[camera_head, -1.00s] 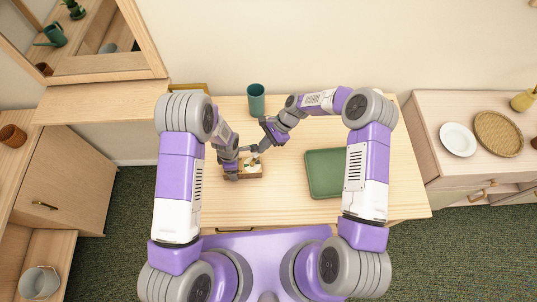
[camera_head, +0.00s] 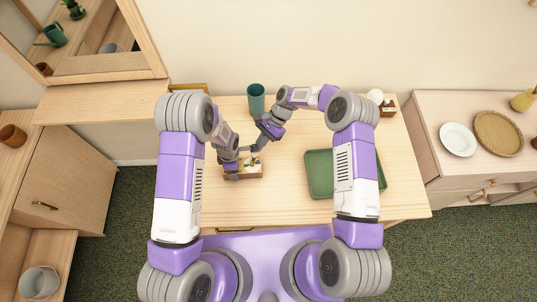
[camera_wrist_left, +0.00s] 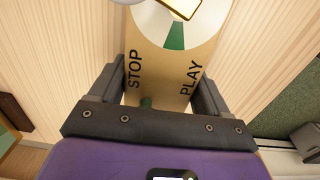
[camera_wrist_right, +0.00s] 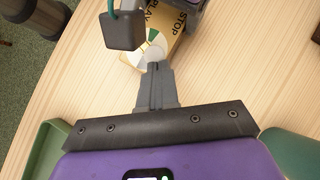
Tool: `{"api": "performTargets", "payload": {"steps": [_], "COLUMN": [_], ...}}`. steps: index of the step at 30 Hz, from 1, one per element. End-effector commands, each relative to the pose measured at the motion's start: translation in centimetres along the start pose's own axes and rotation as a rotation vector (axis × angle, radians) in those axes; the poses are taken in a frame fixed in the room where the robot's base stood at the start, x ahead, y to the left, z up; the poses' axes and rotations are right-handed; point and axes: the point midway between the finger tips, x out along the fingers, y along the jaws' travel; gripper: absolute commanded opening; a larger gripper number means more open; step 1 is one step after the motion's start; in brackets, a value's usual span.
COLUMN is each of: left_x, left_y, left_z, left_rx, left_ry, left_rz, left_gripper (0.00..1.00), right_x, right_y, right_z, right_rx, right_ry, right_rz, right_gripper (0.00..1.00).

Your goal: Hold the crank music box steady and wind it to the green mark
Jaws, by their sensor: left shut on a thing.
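The wooden music box (camera_head: 250,173) sits on the table, left of centre. The left wrist view shows its tan top (camera_wrist_left: 160,75) with STOP and PLAY lettering, a pale round dial (camera_wrist_left: 150,28) and a green wedge mark (camera_wrist_left: 175,37). My left gripper (camera_wrist_left: 155,92) is shut on the box, one finger along each side. My right gripper (camera_wrist_right: 157,66) has its fingers together, with nothing clearly visible between them, just by the dial (camera_wrist_right: 132,53). A dark block (camera_wrist_right: 122,30) with a green loop shows beside those fingertips; I cannot tell whether it is the crank.
A green tray (camera_head: 319,180) lies right of the box. A teal cup (camera_head: 256,98) stands behind it. A white round object (camera_head: 375,97) is at the table's back right. A side cabinet holds a white plate (camera_head: 458,139) and a woven tray (camera_head: 498,134).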

Motion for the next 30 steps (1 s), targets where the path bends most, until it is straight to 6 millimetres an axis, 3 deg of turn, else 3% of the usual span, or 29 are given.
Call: {"api": "performTargets", "payload": {"steps": [30], "left_x": [-0.05], "left_y": [0.06], "left_z": [0.11], "left_rx": [0.001], "left_ry": [-0.002], "left_rz": [0.002], "left_gripper": [0.32], "right_x": [0.37], "right_y": [-0.92], "right_z": [0.32], "right_rx": [-0.122], "right_ry": [-0.001], "right_rz": [0.104], "right_gripper": [0.0]}}
